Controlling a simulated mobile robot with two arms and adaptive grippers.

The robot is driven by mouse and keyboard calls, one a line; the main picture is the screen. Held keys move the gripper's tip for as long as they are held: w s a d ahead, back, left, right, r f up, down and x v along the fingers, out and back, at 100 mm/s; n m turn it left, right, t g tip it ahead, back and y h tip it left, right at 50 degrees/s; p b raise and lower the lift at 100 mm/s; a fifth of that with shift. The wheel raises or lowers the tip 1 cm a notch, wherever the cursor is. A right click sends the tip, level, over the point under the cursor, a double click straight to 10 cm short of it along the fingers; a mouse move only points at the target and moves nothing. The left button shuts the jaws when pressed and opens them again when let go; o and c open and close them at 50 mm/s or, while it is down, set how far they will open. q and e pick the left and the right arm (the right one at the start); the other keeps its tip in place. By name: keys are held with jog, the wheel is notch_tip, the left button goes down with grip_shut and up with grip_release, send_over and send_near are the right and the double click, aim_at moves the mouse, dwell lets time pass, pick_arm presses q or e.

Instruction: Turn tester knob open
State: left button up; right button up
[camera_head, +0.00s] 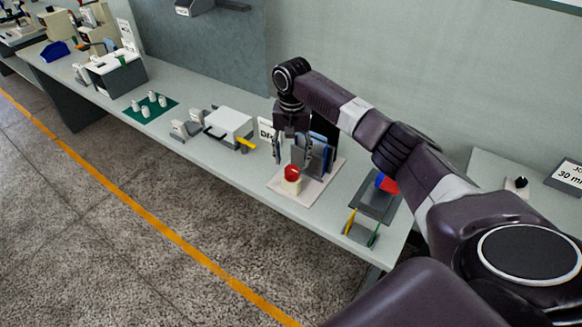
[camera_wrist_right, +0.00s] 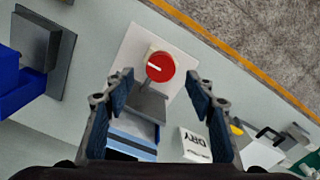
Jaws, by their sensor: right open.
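The tester knob (camera_head: 291,173) is red and round with a white mark, on a cream base at the front of a pale plate (camera_head: 315,186). In the right wrist view the knob (camera_wrist_right: 163,70) shows its white line toward the left of its face. My right gripper (camera_head: 292,152) is open and empty, pointing down above the plate, behind and above the knob. In the wrist view the knob lies just beyond and between the fingertips (camera_wrist_right: 158,84), not touched. The grey and blue tester body (camera_wrist_right: 135,130) stands behind it. My left gripper is out of view.
A white card reading "DRY" (camera_wrist_right: 196,145) stands beside the plate. A white box with a yellow part (camera_head: 229,123) is to its left. A grey stand with red and blue parts (camera_head: 376,204) is at right. The bench front edge is close to the knob.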

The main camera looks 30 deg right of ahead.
aim_at(292, 169)
notch_tip(292, 169, down, 4)
jog(key=shift+f+p, duration=0.1)
jog(key=shift+p, duration=0.25)
jog(key=shift+f, duration=0.55)
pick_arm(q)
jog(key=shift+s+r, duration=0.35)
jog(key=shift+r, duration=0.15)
pick_arm(e)
jog(key=shift+f, duration=0.1)
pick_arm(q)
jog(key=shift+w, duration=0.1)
pick_arm(e)
jog(key=c, duration=1.2)
jog(key=shift+o, duration=0.2)
